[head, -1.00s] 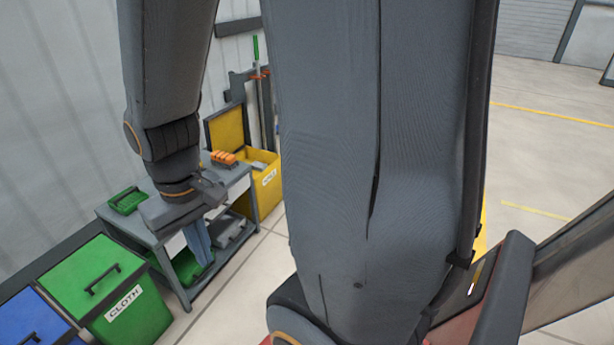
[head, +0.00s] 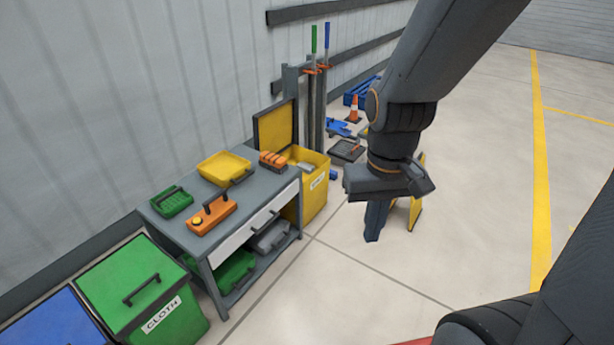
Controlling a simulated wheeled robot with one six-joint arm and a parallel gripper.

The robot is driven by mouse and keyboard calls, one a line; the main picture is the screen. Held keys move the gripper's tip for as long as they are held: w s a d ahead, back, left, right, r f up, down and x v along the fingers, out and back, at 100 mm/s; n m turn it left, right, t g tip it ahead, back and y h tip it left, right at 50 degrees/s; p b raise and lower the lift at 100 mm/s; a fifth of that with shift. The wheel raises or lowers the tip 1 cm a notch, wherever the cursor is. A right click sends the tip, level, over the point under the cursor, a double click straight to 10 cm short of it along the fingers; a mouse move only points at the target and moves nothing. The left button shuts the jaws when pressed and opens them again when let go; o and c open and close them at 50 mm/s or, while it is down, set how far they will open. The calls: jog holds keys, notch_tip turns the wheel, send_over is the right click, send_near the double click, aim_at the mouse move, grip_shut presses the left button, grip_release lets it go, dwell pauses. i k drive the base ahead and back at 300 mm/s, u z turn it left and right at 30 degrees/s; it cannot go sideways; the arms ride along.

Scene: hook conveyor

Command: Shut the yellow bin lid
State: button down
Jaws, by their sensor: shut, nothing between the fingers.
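The yellow bin (head: 314,203) stands at the right end of the grey workbench, with a label on its front. Its lid (head: 275,128) is open and stands upright at the bin's back, its yellow inner face with a dark rim towards me. Some pale contents show in the bin's opening. My gripper (head: 373,238) points down over the floor, to the right of the bin and apart from it. Its fingers are shut with nothing between them.
The workbench (head: 262,196) holds a yellow tray (head: 223,168), an orange tool (head: 212,214), a green case (head: 171,202) and an orange block (head: 273,160). A green bin (head: 140,285) stands at lower left. A yellow stand (head: 416,212) is behind my gripper. Floor in front is clear.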

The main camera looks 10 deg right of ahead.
aim_at(274, 127)
jog(key=z, duration=0.05)
jog(key=i, duration=0.2)
jog(key=u, duration=0.2)
jog(key=k, duration=0.35)
jog(key=z, duration=0.9)
jog(key=i, duration=2.2)
jog(key=u, duration=1.25)
jog(key=i, duration=0.65)
jog(key=u, duration=0.45)
